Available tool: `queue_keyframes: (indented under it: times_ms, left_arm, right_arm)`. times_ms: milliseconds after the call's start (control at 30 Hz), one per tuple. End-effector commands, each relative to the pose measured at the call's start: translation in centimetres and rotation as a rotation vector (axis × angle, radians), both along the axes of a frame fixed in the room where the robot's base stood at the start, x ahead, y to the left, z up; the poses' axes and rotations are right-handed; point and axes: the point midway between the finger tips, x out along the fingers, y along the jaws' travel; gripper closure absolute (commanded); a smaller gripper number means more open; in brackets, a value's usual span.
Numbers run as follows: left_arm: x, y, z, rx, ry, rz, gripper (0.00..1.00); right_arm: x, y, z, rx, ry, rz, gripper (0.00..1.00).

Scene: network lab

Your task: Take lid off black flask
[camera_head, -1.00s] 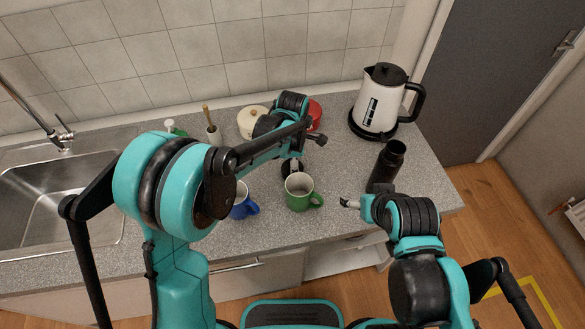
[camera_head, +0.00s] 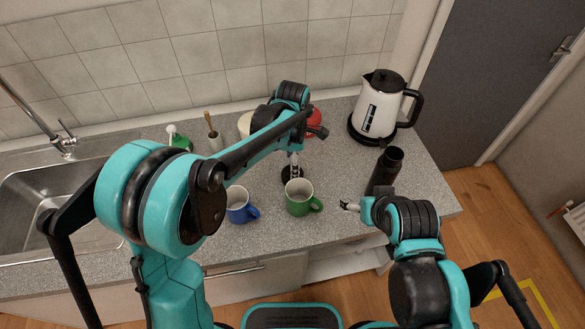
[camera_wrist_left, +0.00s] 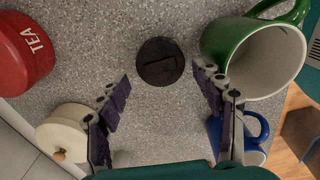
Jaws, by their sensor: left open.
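The black flask (camera_head: 385,172) stands upright on the counter at the right in the head view, with no lid visible on its narrow top. A round black lid (camera_wrist_left: 160,62) with a bar across it lies flat on the counter in the left wrist view. In the head view the lid (camera_head: 291,176) is partly covered by my left gripper (camera_head: 294,165). My left gripper is open and empty above the lid, its fingers (camera_wrist_left: 165,98) spread wide and apart from it. My right gripper (camera_head: 347,206) is left of the flask's base; its jaw opening is too small to judge.
A green mug (camera_head: 298,204) stands close to the lid, with a blue mug (camera_head: 237,212) to its left. A red TEA canister (camera_wrist_left: 22,52) and a cream pot (camera_wrist_left: 65,135) are behind. A white kettle (camera_head: 377,110) stands at the back right. The sink (camera_head: 40,205) is left.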

Motion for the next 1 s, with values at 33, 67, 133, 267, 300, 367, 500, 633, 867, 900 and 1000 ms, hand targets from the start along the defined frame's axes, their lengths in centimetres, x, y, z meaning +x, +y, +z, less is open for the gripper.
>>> queue_keyframes:
  times_ms: [33,67,133,267,300,367,500,633,867,900,1000]
  left_arm:
    - [-0.1,0.0,1.6,0.0,0.0,0.0,0.33]
    - [0.0,0.0,2.2,0.0,0.0,0.0,0.33]
    - [0.0,0.0,3.7,0.0,0.0,0.0,0.33]
    - [0.0,0.0,5.7,0.0,0.0,0.0,0.33]
    - [0.0,0.0,6.2,0.0,0.0,0.0,0.33]
    - [0.0,0.0,6.7,0.0,0.0,0.0,0.33]
    - [0.0,0.0,7.2,0.0,0.0,0.0,0.33]
    - [-0.2,0.3,7.4,-0.001,-0.005,-0.014,0.33]
    - [-2.7,4.5,10.1,-0.016,-0.107,-0.284,0.33]
    - [-3.6,5.6,10.7,-0.012,-0.138,-0.361,0.33]
    - [-5.7,8.2,11.8,0.011,-0.215,-0.563,0.33]
  right_arm:
    - [0.0,0.0,0.6,0.0,0.0,0.0,0.24]
    - [0.0,0.0,0.8,0.0,0.0,0.0,0.24]
    - [0.0,0.0,1.2,0.0,0.0,0.0,0.24]
    - [0.0,0.0,1.6,0.0,0.0,0.0,0.24]
    - [0.0,0.0,1.7,0.0,0.0,0.0,0.24]
    - [0.0,0.0,1.8,0.0,0.0,0.0,0.24]
    - [0.0,0.0,1.9,0.0,0.0,0.0,0.24]
    - [0.0,0.0,1.8,0.0,0.0,0.0,0.24]
    - [0.0,0.0,1.8,0.0,0.0,0.0,0.24]
    - [0.0,0.0,1.8,0.0,0.0,0.0,0.24]
    - [0.0,0.0,1.8,0.0,0.0,0.0,0.24]
